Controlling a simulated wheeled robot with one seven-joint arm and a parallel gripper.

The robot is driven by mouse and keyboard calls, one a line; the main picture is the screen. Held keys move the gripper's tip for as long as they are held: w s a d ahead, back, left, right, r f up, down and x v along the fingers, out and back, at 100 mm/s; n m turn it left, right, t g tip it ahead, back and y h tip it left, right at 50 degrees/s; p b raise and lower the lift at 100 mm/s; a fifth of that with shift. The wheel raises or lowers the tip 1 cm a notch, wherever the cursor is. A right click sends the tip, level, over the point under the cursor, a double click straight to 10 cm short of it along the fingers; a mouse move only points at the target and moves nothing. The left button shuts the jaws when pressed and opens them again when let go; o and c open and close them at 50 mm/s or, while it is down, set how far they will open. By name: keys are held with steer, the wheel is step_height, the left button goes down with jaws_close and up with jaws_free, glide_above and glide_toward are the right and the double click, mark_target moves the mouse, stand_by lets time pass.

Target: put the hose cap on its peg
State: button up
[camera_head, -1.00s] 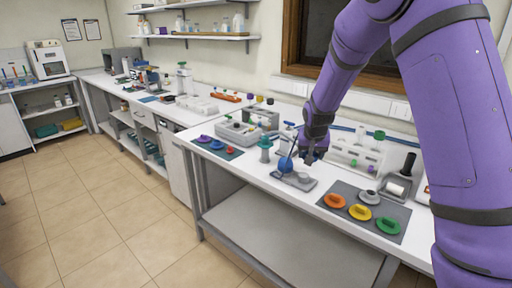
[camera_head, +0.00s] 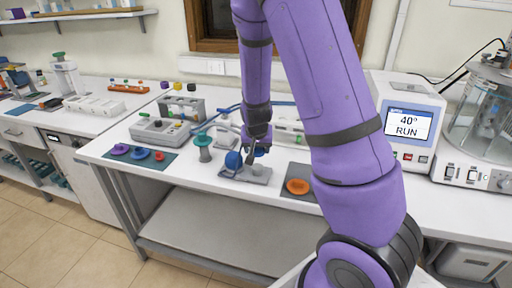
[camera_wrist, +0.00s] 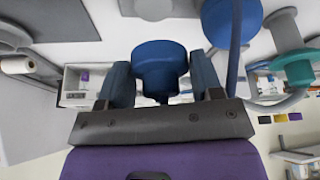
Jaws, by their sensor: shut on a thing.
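My gripper (camera_head: 257,148) is above a grey base plate (camera_head: 238,176) on the bench. In the wrist view, my gripper (camera_wrist: 160,88) has a blue cap (camera_wrist: 160,62) between its two fingers and is shut on it. In the head view the cap is mostly hidden by the fingers. A larger blue round piece (camera_head: 233,160) stands on the plate just left of my gripper; it also shows in the wrist view (camera_wrist: 230,20). A pale round fitting (camera_wrist: 152,8) shows beyond the cap, at the top edge; I cannot tell whether it is the peg.
A teal-topped grey spool (camera_head: 204,150) stands close left of the plate. A blue hose (camera_wrist: 234,65) runs beside my gripper. Coloured discs lie on a mat (camera_head: 122,163) at the left. An orange disc (camera_head: 298,186) lies on the right, partly hidden mat. A heater display (camera_head: 408,122) stands far right.

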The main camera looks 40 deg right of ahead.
mark_target(258, 166)
steer(key=shift+f, duration=2.85)
steer(key=shift+s+f, duration=0.15)
steer(key=shift+f, duration=0.45)
steer(key=o, duration=0.6)
steer(key=shift+r, duration=0.15)
steer(key=shift+v, duration=5.35)
